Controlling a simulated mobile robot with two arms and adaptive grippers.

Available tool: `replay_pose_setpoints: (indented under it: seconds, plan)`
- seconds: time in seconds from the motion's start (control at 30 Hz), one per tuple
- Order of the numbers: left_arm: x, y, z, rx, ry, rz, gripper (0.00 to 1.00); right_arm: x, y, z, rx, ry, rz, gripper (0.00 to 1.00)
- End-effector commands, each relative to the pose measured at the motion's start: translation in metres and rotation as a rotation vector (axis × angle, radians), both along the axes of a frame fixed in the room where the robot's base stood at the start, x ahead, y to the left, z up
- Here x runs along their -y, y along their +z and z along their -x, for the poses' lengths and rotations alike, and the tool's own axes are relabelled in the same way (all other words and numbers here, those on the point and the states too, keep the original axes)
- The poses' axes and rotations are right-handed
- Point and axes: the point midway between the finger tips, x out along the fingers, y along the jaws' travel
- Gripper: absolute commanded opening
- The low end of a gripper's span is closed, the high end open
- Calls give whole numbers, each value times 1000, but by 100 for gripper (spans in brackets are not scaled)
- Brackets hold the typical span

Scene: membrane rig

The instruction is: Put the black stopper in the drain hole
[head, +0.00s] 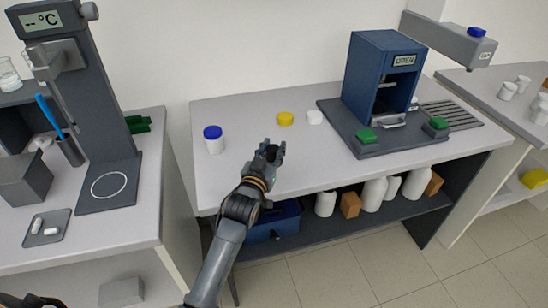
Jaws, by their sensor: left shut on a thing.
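My left gripper (273,152) is over the middle table, near its front edge. It is shut on a small dark thing, which looks like the black stopper (271,149); the fingers hide much of it. The blue rig (385,70) with an "OPEN" display stands to the right on a dark base with two green knobs. A slotted drain grate (449,113) lies right of the rig. I cannot make out a drain hole in this view.
A blue-capped white jar (213,140), a yellow lid (285,118) and a white lid (314,117) stand near the gripper on the table (235,110). White bottles and brown blocks fill the shelf below.

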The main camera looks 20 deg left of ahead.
Motion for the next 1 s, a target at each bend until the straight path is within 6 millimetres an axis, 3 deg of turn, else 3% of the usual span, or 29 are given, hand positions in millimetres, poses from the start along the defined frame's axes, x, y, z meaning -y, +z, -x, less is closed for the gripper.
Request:
replay_pose_setpoints:
  seconds: [0.37,0.6,0.97,1.0]
  plan:
    - [-4,-28,-24,1,0,0,0,2,1,6,-9,0,3,0]
    - [-3,-56,-23,1,0,0,0,4,9,3,-6,0,5,0]
    - [-3,-61,-23,2,0,0,0,4,5,2,-3,0,5,0]
    - [-3,-62,-23,2,0,0,35,4,5,2,-3,0,5,0]
